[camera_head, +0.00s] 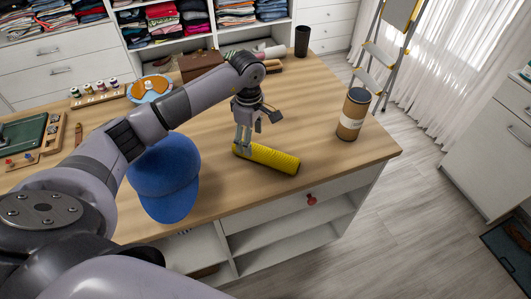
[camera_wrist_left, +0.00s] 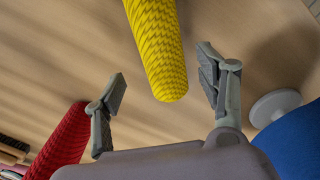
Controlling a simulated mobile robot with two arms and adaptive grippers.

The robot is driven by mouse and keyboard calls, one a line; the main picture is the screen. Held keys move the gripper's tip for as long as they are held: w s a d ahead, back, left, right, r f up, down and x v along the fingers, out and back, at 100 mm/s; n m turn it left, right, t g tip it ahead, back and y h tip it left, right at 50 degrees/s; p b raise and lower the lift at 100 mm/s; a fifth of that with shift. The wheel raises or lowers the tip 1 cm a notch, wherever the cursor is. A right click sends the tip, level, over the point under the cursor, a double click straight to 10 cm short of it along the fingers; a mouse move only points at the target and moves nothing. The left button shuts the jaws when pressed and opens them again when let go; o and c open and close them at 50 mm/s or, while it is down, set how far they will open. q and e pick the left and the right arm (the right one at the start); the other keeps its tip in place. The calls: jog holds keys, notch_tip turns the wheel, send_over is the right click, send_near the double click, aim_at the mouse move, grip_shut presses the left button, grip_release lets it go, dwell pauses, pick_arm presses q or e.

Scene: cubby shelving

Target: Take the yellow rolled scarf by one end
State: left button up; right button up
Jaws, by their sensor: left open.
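The yellow rolled scarf (camera_head: 270,158) lies on the wooden tabletop near its front edge, slanting down to the right. My left gripper (camera_head: 242,143) is just above its left end, fingers pointing down. In the left wrist view the yellow scarf (camera_wrist_left: 158,45) comes in from the top, and its near end sits between and slightly beyond the two open fingertips of the left gripper (camera_wrist_left: 160,85). Neither finger appears to touch it there. My right gripper is in neither view.
A blue cap (camera_head: 165,180) is left of the scarf, partly behind my left arm. A brown cup with a dark lid (camera_head: 353,114) stands to the right. In the left wrist view a red roll (camera_wrist_left: 65,140) lies at lower left.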

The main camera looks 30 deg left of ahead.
pick_arm(q)
jog(key=f+p, duration=0.1)
jog(key=f, duration=0.2)
jog(key=shift+s+f+p, duration=0.2)
jog(key=shift+f+p, duration=0.1)
jog(key=shift+p, duration=0.1)
jog(key=shift+f, duration=0.45)
jog(key=shift+c, duration=0.7)
jog(key=c, duration=1.2)
